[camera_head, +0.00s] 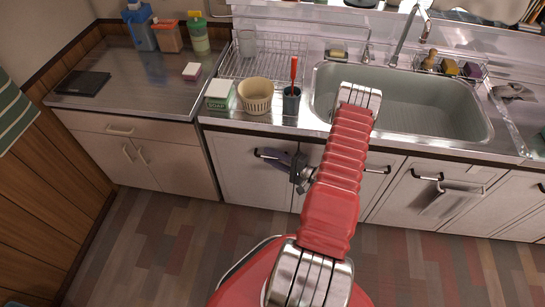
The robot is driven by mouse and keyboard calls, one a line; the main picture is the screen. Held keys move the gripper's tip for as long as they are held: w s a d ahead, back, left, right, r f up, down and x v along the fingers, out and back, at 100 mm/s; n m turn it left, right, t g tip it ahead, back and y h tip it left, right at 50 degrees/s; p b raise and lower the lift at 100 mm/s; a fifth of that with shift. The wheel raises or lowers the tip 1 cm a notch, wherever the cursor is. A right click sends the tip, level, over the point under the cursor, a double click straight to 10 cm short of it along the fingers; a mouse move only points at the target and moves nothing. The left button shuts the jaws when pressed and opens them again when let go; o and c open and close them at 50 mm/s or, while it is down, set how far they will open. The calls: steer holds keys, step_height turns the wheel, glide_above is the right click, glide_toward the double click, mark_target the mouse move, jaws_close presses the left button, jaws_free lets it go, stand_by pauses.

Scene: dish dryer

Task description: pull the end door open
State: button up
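The left end door (240,181) of the sink unit is white and looks closed, flush with the front. Its dark bar handle (262,154) is near the top right of the door. My gripper (279,160) reaches to this handle from the right, in front of the door. Its dark fingers overlap the handle's right part, so I cannot tell whether they grip it, touch it or are only in front of it. My red arm hides part of the neighbouring door, whose handle (378,170) shows to the right.
Another door handle (427,176) and a hanging cloth (452,199) are further right. A low cabinet (140,160) stands on the left. The counter above holds a beige bowl (256,97) and a dark cup (291,103). The wooden floor (150,245) before the doors is clear.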

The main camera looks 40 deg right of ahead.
steer(key=shift+c, duration=0.6)
jaws_close()
steer(key=shift+d, duration=0.15)
steer(key=shift+a, duration=0.2)
